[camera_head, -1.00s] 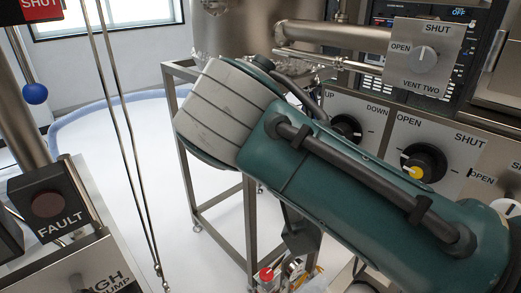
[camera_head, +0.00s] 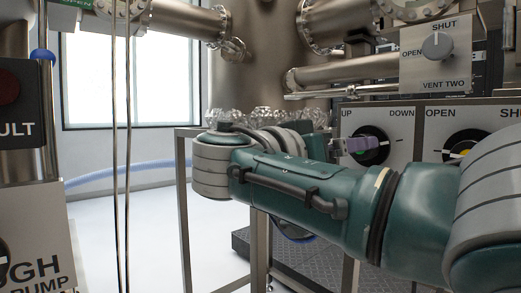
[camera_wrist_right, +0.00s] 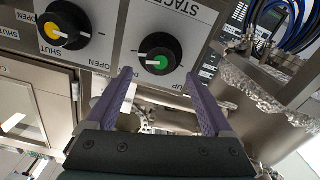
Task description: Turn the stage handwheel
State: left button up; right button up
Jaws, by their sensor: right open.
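The stage handwheel is a black round knob with a green centre and a white pointer mark. It shows in the right wrist view (camera_wrist_right: 160,55) on a panel marked STAGE and UP. In the head view the knob (camera_head: 374,157) sits on the UP/DOWN panel, partly hidden by my right gripper. My right gripper (camera_wrist_right: 160,75) is open and empty, its purple fingers pointing at the panel with the knob between their tips in the picture. Whether they touch it I cannot tell. The right gripper (camera_head: 372,145) is seen side-on in the head view. My left gripper is not in view.
A yellow-centred OPEN/SHUT knob (camera_wrist_right: 63,27) is beside the handwheel. The VENT TWO knob (camera_head: 438,46) is above. Steel pipes (camera_head: 345,72) and foil-wrapped parts lie close by. A metal frame (camera_head: 183,200) stands at left, with clear floor beyond.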

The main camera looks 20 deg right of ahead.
jog(key=x, duration=0.5)
jog(key=shift+w+d, duration=0.15)
jog(key=shift+d, duration=0.2)
grip_shut()
dwell(0.3)
